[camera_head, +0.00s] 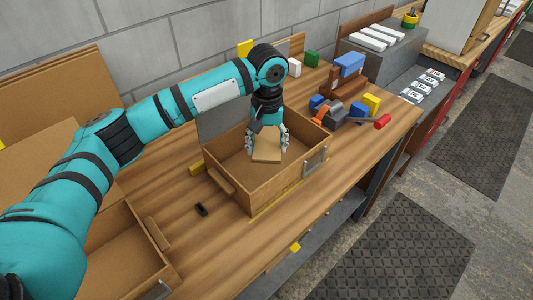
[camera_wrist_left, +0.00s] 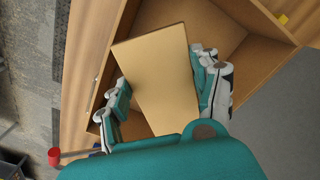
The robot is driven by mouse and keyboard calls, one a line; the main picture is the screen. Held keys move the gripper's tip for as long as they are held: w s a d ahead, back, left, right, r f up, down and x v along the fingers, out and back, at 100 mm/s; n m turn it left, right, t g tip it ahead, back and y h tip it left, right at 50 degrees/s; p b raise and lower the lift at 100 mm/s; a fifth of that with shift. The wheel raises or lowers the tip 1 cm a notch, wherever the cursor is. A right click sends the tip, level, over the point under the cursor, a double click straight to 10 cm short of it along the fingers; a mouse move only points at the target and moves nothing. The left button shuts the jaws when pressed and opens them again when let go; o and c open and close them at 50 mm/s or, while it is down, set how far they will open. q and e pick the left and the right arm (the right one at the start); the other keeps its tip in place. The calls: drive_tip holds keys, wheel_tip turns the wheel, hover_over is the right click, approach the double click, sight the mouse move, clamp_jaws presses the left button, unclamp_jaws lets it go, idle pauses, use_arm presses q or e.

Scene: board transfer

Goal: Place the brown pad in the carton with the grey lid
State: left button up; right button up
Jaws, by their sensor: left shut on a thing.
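The brown pad (camera_head: 266,150) is a flat light-brown board. My left gripper (camera_head: 267,141) is shut on it, one finger at each side edge; the left wrist view also shows the pad (camera_wrist_left: 155,72) between the fingers (camera_wrist_left: 162,97). The pad is within the opening of the wooden carton (camera_head: 228,182), above or at its floor; I cannot tell if it touches. The carton's grey lid (camera_head: 222,117) stands open at its back, partly behind my arm. The carton's walls (camera_wrist_left: 262,52) surround the pad in the wrist view. My right gripper is not in view.
A second carton (camera_head: 117,258) with a brown lid stands open at lower left, partly behind my arm. A small black piece (camera_head: 201,209) lies between the cartons. Coloured blocks and a red-handled tool (camera_head: 382,122) lie right of the grey-lidded carton. The table's front right is clear.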

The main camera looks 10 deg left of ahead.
use_arm(q)
drive_tip(key=shift+d+f, duration=0.1)
drive_tip(key=shift+f, duration=0.8)
wheel_tip(320, 180, down, 3)
drive_tip(key=shift+f+p, duration=0.1)
drive_tip(key=shift+p, duration=0.5)
drive_tip(key=shift+w+f+p, duration=0.1)
drive_tip(key=shift+f+p, duration=0.05)
drive_tip(key=shift+p, duration=0.2)
drive_tip(key=shift+f, duration=0.25)
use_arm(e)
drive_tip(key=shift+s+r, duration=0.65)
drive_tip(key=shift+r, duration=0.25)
use_arm(q)
drive_tip(key=shift+f, duration=0.2)
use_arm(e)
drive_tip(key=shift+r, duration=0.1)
use_arm(q)
drive_tip(key=shift+f, duration=0.35)
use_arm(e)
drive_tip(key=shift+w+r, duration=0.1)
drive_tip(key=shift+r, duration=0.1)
use_arm(q)
drive_tip(key=o, duration=0.9)
